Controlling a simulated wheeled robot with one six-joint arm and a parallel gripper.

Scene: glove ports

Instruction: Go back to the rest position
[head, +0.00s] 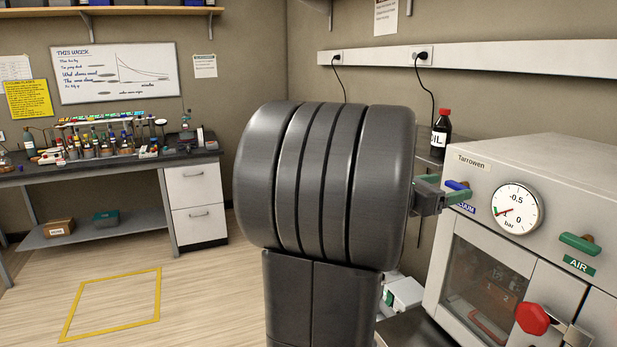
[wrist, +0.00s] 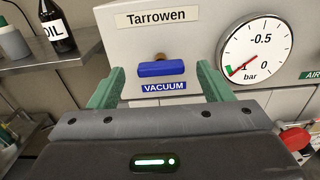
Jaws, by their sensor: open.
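My gripper (head: 450,188) is at the front of the white Tarrowen cabinet (head: 550,170), partly hidden behind my dark arm in the head view. In the wrist view its two green fingers (wrist: 160,85) stand wide apart and hold nothing. The blue VACUUM handle (wrist: 162,68) lies level in the picture between the fingers, with a gap on both sides. In the head view a bit of the blue handle (head: 457,185) shows beside a finger. How deep the fingers reach around it is hard to tell.
The gauge (head: 516,209) has its needle at the lower left, by a green mark. A green AIR handle (head: 580,243) and a red knob (head: 532,319) are farther right. A dark OIL bottle (head: 441,131) stands behind. Floor on the left, with a yellow outline (head: 110,304), is clear.

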